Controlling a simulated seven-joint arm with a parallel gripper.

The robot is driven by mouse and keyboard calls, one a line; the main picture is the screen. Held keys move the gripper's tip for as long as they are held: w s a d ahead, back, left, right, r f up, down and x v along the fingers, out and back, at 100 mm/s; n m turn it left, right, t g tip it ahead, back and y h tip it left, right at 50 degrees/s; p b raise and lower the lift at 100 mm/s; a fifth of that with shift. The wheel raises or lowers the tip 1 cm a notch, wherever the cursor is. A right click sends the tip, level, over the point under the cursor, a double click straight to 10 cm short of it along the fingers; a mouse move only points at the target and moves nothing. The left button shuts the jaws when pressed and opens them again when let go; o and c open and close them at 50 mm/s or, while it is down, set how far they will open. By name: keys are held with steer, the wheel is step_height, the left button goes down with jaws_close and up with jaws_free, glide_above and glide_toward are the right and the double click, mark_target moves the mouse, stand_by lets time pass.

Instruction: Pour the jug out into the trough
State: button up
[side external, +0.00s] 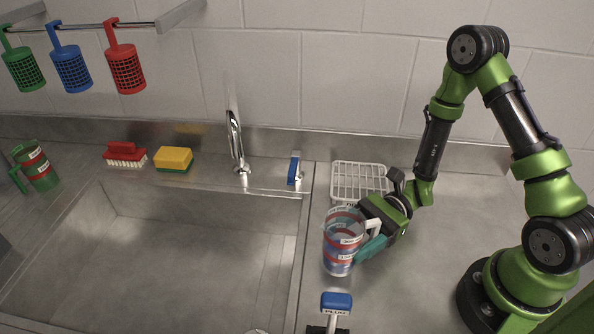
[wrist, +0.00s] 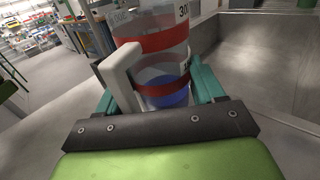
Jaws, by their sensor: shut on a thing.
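A clear jug (side external: 339,257) with red bands, printed marks and a white handle is upright on the right side of the trough, over the counter. In the wrist view the jug (wrist: 160,68) holds some blue liquid low inside. My gripper (side external: 368,247) is shut on the jug, its teal fingers on either side of the body near the handle; they also show in the wrist view (wrist: 165,92). I cannot tell whether the jug's base touches the counter. The trough (side external: 190,262) is the wide steel basin to the left, its visible floor bare.
A white rack (side external: 358,180) stands behind the jug. A green jug (side external: 36,167) stands far left.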

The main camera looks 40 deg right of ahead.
mark_target(355, 215)
step_height(355, 215, up, 7)
steer(key=shift+f, duration=0.15)
steer(key=shift+a+r+g, duration=0.2)
steer(key=shift+a+g, duration=0.1)
steer(key=w+a+f+m+g+h, duration=0.2)
steer(key=w+a+f+h, duration=0.2)
steer(key=w+a+h, duration=0.3)
steer(key=shift+w+m+h, duration=0.4)
steer(key=shift+w+h, duration=0.45)
steer(key=shift+h, duration=1.45)
steer(key=shift+f, duration=0.1)
